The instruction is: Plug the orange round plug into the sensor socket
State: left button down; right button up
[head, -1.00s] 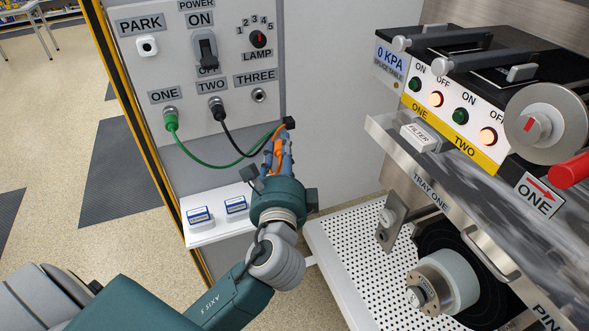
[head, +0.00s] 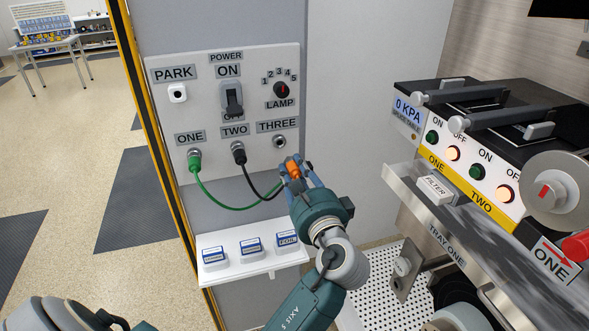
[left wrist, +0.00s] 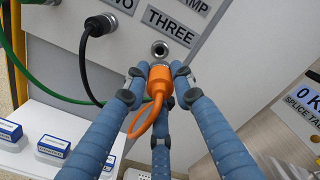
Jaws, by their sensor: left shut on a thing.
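My left gripper (head: 289,165) is shut on the orange round plug (head: 293,168), just below and right of socket THREE (head: 279,142) in the head view. In the left wrist view the orange plug (left wrist: 159,82) sits between the blue fingers (left wrist: 160,76), its nose pointing up at empty socket THREE (left wrist: 160,49), with a visible gap. An orange cord loop (left wrist: 141,122) hangs from the plug. No label reading "sensor" is legible. My right gripper is not in view.
A green plug (head: 194,160) fills socket ONE and a black plug (head: 238,153) fills TWO; their cables droop near my gripper. A PARK holder (head: 177,93) is upper left. A shelf (head: 246,270) with small boxes lies below. The splice table (head: 455,215) stands right.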

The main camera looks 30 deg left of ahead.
pick_arm(q)
jog(key=shift+w+a, duration=0.15)
jog(key=shift+a, duration=0.05)
jog(key=shift+p+x, duration=0.3)
jog(key=shift+x, duration=2.3)
jog(key=shift+p, duration=0.65)
jog(key=shift+x, duration=1.5)
jog(key=c, duration=1.4)
grip_release()
jog(key=shift+d, duration=0.1)
